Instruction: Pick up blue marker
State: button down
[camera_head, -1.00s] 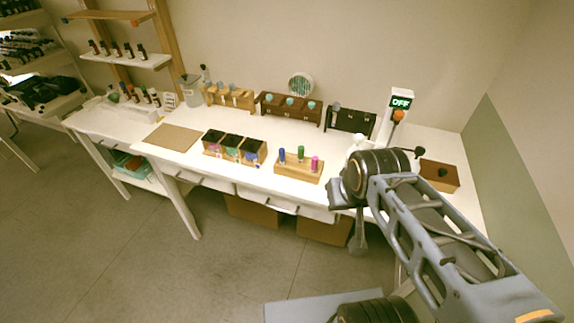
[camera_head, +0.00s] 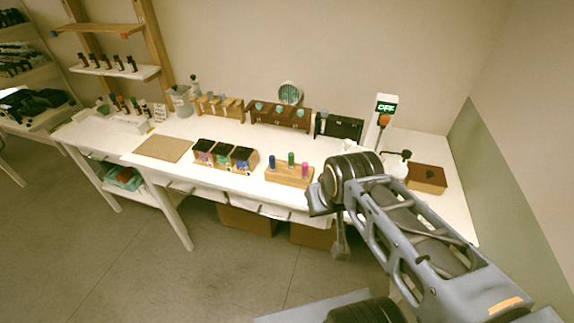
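The blue marker (camera_head: 272,162) stands upright in the left part of a small wooden holder (camera_head: 290,178) near the front edge of the white table. A green marker (camera_head: 291,158) and a magenta marker (camera_head: 304,170) stand in the same holder. My arm is bent to the right of the holder. A grey end part, which looks like my gripper (camera_head: 340,246), hangs below the table's front edge, to the lower right of the holder and apart from the markers. Its fingers are too small and unclear to tell open from shut.
Dark-fronted boxes (camera_head: 224,157) stand left of the holder, with a brown mat (camera_head: 163,148) farther left. Wooden racks (camera_head: 279,116) line the table's back. An OFF sign (camera_head: 386,107) and a brown box (camera_head: 426,179) are at the right. Cardboard boxes (camera_head: 247,219) sit underneath.

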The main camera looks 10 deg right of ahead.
aim_at(271, 159)
jog(key=z, duration=1.75)
jog(key=k, duration=0.7)
jog(key=u, duration=1.7)
jog(key=i, duration=1)
jog(key=u, duration=0.05)
